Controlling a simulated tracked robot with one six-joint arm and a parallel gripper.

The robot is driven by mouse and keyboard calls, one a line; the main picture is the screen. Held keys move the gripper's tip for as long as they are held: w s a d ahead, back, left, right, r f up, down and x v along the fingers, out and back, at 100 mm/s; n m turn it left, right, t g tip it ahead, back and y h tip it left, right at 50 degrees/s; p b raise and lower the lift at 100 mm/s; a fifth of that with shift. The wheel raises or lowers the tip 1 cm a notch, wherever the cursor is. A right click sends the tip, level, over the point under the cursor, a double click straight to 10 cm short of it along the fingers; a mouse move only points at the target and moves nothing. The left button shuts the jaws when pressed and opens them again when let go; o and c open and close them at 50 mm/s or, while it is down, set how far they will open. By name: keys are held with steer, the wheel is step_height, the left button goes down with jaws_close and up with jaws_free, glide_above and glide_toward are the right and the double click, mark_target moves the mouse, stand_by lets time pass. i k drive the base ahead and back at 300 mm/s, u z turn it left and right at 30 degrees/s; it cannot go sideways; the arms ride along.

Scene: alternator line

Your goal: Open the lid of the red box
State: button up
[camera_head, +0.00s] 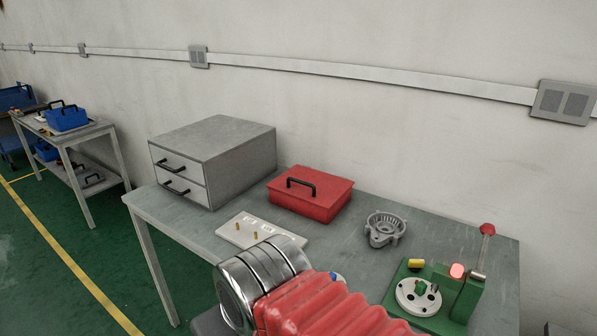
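The red box (310,196) stands on the grey table, right of the grey drawer cabinet. Its lid is closed and has a black handle (301,185) on top. Part of my arm, red ribbed with a metal cylinder, shows in the bottom middle, in front of the table and nearer to me than the box. My gripper's fingers are not in view.
The grey table (450,221) also bears the drawer cabinet (214,158), a white board with small pegs (262,236), a grey metal housing (384,230) and a green fixture with a red-knobbed lever (442,285). A second table with blue boxes (68,118) stands far left.

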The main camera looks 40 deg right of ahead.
mark_target(322, 189)
steer(key=z, duration=0.15)
steer(key=i, duration=1.1)
steer(key=z, duration=0.2)
